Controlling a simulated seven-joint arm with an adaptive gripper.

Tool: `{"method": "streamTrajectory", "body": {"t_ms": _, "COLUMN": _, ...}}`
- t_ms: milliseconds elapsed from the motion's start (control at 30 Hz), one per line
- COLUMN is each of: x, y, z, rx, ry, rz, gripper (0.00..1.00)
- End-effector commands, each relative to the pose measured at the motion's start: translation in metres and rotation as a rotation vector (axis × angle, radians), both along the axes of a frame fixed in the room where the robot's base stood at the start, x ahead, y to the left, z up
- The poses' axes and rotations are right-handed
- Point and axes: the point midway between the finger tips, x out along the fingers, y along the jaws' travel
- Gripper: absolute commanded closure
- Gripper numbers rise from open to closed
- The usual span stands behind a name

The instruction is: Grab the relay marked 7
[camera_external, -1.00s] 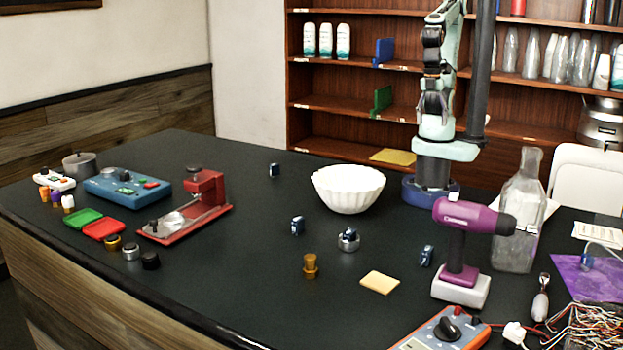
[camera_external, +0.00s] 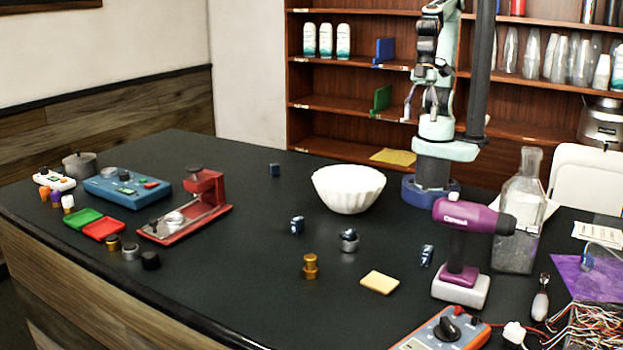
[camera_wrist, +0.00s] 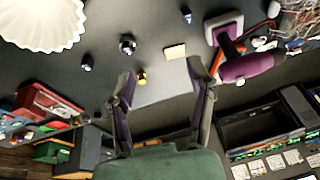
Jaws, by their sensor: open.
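Several small dark blue relays are on the black table. In the external view one relay (camera_external: 274,170) is left of the white bowl, one (camera_external: 297,225) is in front of the bowl, one (camera_external: 349,236) sits on a small round grey holder, and one (camera_external: 426,255) is left of the purple drill. Their markings are too small to read, so I cannot tell which is 7. In the wrist view relays show at the upper left (camera_wrist: 87,62) and upper middle (camera_wrist: 187,15). My gripper (camera_wrist: 160,88) is open and empty, high above the table and apart from every relay.
The white fluted bowl (camera_external: 348,188) stands mid-table. The purple drill (camera_external: 466,225) and glass bottle (camera_external: 518,215) stand at right. A brass piece (camera_external: 310,266), yellow note (camera_external: 380,282) and multimeter (camera_external: 440,330) are near the front. The red press (camera_external: 190,210) is at left.

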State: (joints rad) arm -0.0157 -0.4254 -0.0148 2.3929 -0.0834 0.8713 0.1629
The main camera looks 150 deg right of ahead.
Motion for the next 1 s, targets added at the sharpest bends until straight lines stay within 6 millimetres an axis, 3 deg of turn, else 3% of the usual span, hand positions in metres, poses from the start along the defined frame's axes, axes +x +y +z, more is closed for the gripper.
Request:
{"method": "streamTrajectory", "body": {"t_ms": 33, "x": 0.022, "y": 0.002, "z": -0.001, "rx": 0.003, "ry": -0.013, "rz": -0.016, "gripper": 0.46}}
{"method": "streamTrajectory", "body": {"t_ms": 167, "x": 0.078, "y": 0.013, "z": -0.015, "rx": 0.010, "ry": -0.031, "rz": -0.047, "gripper": 0.46}}
{"method": "streamTrajectory", "body": {"t_ms": 300, "x": 0.132, "y": 0.035, "z": -0.061, "rx": 0.004, "ry": 0.007, "rz": -0.045, "gripper": 0.46}}
{"method": "streamTrajectory", "body": {"t_ms": 400, "x": 0.150, "y": 0.053, "z": -0.109, "rx": -0.014, "ry": 0.075, "rz": -0.019, "gripper": 0.46}}
{"method": "streamTrajectory", "body": {"t_ms": 500, "x": 0.149, "y": 0.066, "z": -0.154, "rx": -0.037, "ry": 0.167, "rz": 0.016, "gripper": 0.46}}
{"method": "streamTrajectory", "body": {"t_ms": 600, "x": 0.137, "y": 0.074, "z": -0.186, "rx": -0.057, "ry": 0.245, "rz": 0.043, "gripper": 0.46}}
{"method": "streamTrajectory", "body": {"t_ms": 733, "x": 0.125, "y": 0.078, "z": -0.209, "rx": -0.071, "ry": 0.299, "rz": 0.063, "gripper": 0.46}}
{"method": "streamTrajectory", "body": {"t_ms": 1000, "x": 0.123, "y": 0.080, "z": -0.248, "rx": -0.073, "ry": 0.303, "rz": 0.069, "gripper": 0.46}}
